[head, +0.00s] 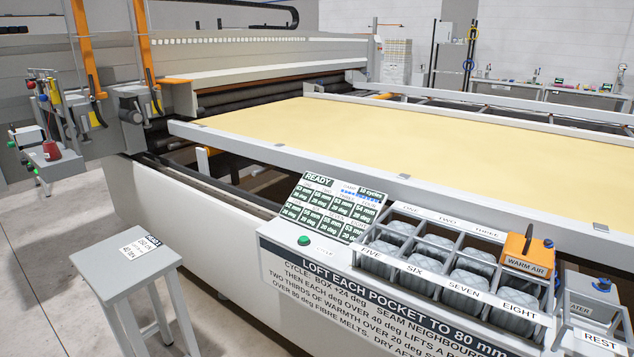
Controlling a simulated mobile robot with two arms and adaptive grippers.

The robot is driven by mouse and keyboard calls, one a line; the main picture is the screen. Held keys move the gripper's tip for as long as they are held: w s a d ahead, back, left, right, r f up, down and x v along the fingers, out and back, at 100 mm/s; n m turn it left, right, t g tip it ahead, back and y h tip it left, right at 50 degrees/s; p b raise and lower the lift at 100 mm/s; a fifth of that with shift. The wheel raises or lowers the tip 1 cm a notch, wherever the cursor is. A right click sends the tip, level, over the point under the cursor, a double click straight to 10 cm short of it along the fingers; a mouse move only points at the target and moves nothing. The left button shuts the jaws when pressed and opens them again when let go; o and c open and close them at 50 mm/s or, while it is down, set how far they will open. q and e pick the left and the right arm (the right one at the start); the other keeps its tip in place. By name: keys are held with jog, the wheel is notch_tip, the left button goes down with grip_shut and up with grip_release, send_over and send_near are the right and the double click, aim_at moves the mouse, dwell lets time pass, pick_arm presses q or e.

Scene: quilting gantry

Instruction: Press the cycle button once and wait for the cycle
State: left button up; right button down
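The cycle button (304,240) is a small green round button on the sloped front of the gantry console, with a small label to its right. Just above it is the status panel (333,208), which reads "READY" and shows several green cells with mm and degree values. Neither of my grippers shows in the head view, and nothing covers the button.
A rack of pockets (455,275) with grey contents stands right of the button. An orange warm air tool (528,252) sits at its right end. A yellow fabric bed (400,150) lies behind. A grey stool (125,255) stands front left, with open floor around it.

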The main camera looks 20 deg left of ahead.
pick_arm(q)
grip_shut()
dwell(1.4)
